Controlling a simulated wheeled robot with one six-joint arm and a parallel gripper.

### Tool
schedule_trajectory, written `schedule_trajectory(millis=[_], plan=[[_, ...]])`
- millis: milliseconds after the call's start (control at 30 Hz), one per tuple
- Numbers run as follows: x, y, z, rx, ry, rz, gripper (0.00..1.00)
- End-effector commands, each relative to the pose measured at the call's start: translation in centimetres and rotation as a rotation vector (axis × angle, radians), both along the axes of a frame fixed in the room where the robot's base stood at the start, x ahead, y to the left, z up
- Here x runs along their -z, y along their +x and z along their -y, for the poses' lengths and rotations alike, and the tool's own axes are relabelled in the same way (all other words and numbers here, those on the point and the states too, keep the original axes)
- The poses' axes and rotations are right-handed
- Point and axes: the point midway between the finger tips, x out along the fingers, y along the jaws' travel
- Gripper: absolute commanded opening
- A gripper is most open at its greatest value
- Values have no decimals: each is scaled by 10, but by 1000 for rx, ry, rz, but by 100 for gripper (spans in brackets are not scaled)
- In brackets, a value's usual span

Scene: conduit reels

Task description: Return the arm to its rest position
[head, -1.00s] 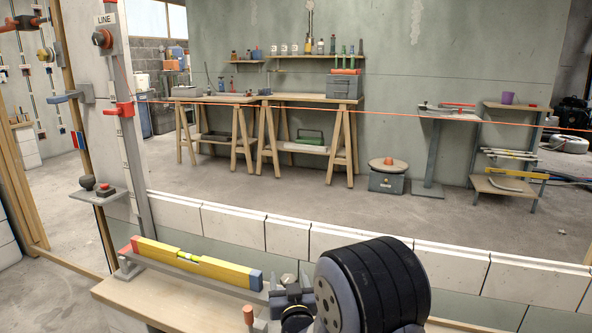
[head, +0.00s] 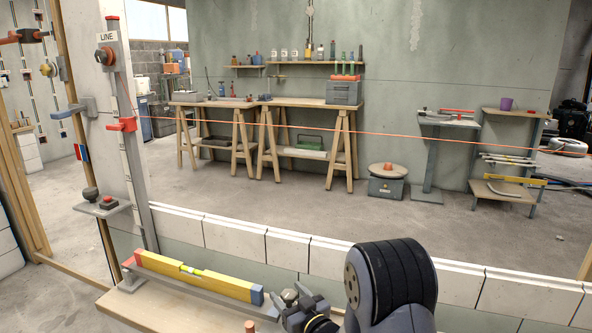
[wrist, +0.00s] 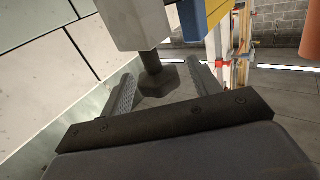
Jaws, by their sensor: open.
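My gripper (head: 296,298) is low in the middle of the head view, beside the right end of a grey rail, with its jaws open. In the wrist view its two fingers (wrist: 160,72) stand apart on either side of a dark hexagonal knob (wrist: 157,78) on a short stem under a pale block. The fingers do not appear closed on it; whether either touches it I cannot tell. My dark arm shows to the right of the gripper in the head view.
A yellow spirit level (head: 195,276) lies on the rail left of my gripper. A low pale block wall (head: 285,248) runs behind it. An orange line (head: 330,134) stretches across from the upright post (head: 128,140). Trestle tables (head: 285,101) stand far beyond.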

Motion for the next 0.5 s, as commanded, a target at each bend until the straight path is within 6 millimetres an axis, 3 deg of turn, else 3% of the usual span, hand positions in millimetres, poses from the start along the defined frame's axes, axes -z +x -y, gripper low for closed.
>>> schedule_trajectory(millis=[500], plan=[[-2, 1, 2, -250, 0, 1, 59]])
